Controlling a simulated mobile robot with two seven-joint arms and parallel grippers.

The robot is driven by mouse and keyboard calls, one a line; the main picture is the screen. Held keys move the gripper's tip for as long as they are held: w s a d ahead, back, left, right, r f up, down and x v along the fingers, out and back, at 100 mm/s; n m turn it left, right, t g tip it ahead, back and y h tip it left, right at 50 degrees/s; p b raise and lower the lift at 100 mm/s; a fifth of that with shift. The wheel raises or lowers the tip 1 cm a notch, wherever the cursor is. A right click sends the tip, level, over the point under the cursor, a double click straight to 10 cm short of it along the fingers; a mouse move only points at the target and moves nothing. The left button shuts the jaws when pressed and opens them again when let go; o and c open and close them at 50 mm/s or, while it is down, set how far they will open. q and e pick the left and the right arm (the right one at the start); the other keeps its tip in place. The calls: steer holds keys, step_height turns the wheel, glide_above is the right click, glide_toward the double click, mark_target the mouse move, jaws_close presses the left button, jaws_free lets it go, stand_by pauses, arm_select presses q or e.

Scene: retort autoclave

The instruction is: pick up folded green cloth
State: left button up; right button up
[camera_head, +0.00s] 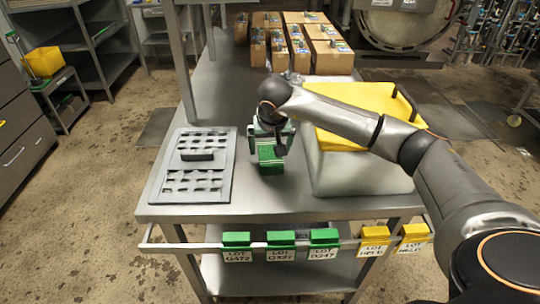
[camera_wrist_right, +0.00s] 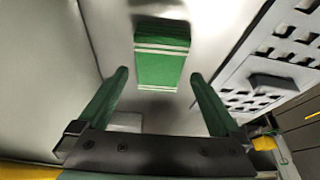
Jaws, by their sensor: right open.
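The folded green cloth (camera_head: 270,158), with pale stripes, lies on the metal table between the grey perforated tray and the pale bin. It also shows in the right wrist view (camera_wrist_right: 162,62), beyond the fingertips and roughly centred between them. My right gripper (camera_head: 270,138) is above the cloth and partly hides its far end in the head view. In the right wrist view its two green fingers (camera_wrist_right: 158,76) are spread apart with nothing between them. My left gripper is not in view.
The perforated grey tray (camera_head: 219,195) lies left of the cloth. A pale bin (camera_head: 350,178) with a yellow lid (camera_head: 365,100) stands close on the right, under my right arm. Cardboard boxes (camera_head: 330,62) fill the table's far end. Green and yellow lot tags (camera_head: 281,240) hang along the front rail.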

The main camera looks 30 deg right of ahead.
mark_target(270, 153)
steer(key=shift+x, duration=1.6)
steer(key=shift+c, duration=0.2)
steer(key=c, duration=1.1)
step_height(270, 153, up, 10)
steer(key=shift+r, duration=0.1)
steer(key=shift+c, duration=0.2)
